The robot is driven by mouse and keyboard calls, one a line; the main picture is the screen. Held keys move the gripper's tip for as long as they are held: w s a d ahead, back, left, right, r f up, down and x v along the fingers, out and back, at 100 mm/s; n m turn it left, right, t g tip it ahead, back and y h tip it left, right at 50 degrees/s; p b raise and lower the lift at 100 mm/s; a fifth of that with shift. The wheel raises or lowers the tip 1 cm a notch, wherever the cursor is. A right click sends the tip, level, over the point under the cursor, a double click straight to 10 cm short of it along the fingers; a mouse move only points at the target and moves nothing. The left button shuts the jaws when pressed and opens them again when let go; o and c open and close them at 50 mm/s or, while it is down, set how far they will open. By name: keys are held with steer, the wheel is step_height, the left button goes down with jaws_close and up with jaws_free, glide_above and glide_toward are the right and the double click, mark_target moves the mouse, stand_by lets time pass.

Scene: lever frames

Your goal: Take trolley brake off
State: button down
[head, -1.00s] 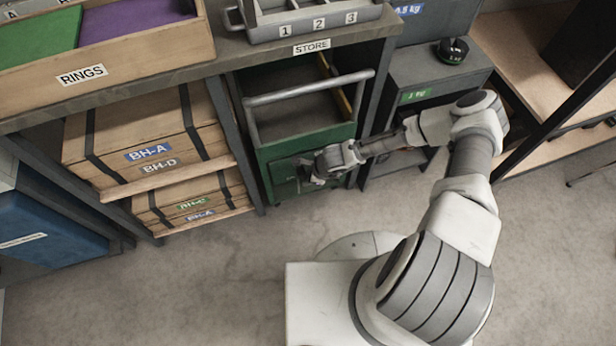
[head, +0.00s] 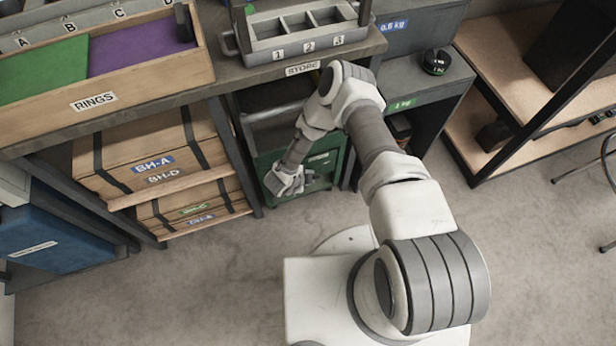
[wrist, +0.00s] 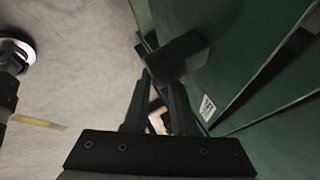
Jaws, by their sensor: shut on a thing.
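The green trolley (head: 265,162) stands under the bench in the bay below the STORE label, its handle partly covered by my arm. My gripper (head: 283,187) is low at the left part of its front. In the wrist view, my gripper (wrist: 160,88) is shut on a dark block-ended piece (wrist: 180,56), which looks like the brake lever. It lies close to the trolley's green panel (wrist: 228,50). In the head view the lever is hidden by my gripper. I cannot tell the brake's setting.
Strapped wooden crates (head: 150,150) sit on the shelves left of the trolley. A dark cabinet (head: 425,95) with a round black weight (head: 436,62) stands to the right.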

steer(key=h, duration=0.1)
steer(key=r+t+h+b, duration=0.1)
steer(key=shift+w+n+h+b, duration=0.1)
steer(key=shift+n+h+b, duration=0.2)
steer(key=shift+h, duration=0.1)
steer(key=shift+r+t+h+b, duration=0.55)
steer(key=shift+h+b, duration=0.25)
steer(key=shift+h, duration=0.3)
steer(key=shift+d+r, duration=0.1)
steer(key=c, duration=1)
jaws_free()
steer(key=p+v, duration=0.4)
steer(key=v, duration=1.3)
steer(key=shift+r, duration=0.15)
